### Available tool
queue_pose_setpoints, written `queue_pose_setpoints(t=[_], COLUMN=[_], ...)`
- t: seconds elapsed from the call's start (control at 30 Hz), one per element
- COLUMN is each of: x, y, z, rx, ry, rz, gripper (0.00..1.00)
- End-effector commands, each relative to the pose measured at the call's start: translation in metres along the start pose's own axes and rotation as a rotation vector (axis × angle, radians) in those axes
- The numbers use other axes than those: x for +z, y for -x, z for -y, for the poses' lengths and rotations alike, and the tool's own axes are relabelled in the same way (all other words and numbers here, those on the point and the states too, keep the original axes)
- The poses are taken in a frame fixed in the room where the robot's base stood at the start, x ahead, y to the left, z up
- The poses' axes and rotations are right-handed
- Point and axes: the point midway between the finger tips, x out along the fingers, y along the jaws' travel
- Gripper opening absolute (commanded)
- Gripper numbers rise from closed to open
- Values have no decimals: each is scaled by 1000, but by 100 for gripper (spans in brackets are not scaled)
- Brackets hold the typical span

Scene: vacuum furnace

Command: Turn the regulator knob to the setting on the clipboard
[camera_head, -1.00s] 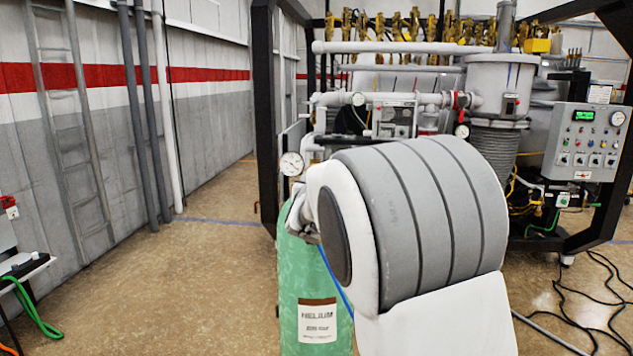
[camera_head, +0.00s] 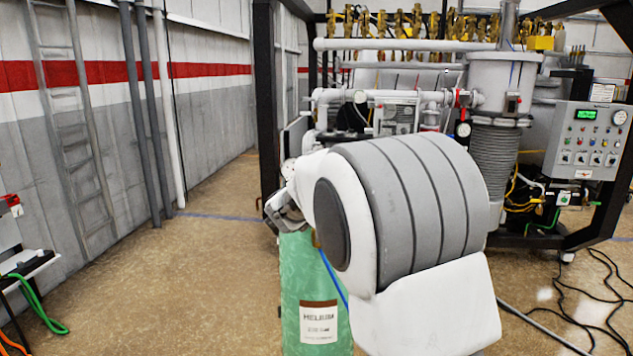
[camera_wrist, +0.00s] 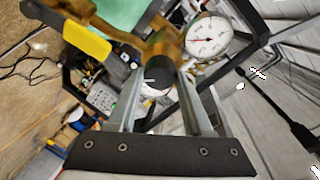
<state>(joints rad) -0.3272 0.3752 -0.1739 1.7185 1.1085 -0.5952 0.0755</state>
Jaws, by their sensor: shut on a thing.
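In the wrist view, the dark regulator knob (camera_wrist: 154,76) sits between the two fingers of my gripper (camera_wrist: 158,88), which is shut on it. The knob belongs to a brass regulator (camera_wrist: 165,45) with a round white gauge (camera_wrist: 208,37) that has a red needle. The green helium cylinder (camera_head: 312,285) stands below the regulator in the head view, and its top also shows in the wrist view (camera_wrist: 115,12). In the head view my white and grey arm hides the knob and most of the regulator. The clipboard cannot be made out in either view.
Behind the cylinder stands the furnace frame with a vertical vessel (camera_head: 497,85) and pipes. A control panel (camera_head: 590,140) is at the right. Black cables (camera_head: 590,300) lie on the floor at the right.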

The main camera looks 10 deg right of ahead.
Motion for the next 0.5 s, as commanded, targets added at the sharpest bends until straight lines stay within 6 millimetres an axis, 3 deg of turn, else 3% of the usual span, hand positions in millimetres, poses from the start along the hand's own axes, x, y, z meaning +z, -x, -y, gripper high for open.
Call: queue_pose_setpoints(t=[0.5], x=[0], y=[0], z=[0], rx=[28], ry=[-108], rz=[8], gripper=[0])
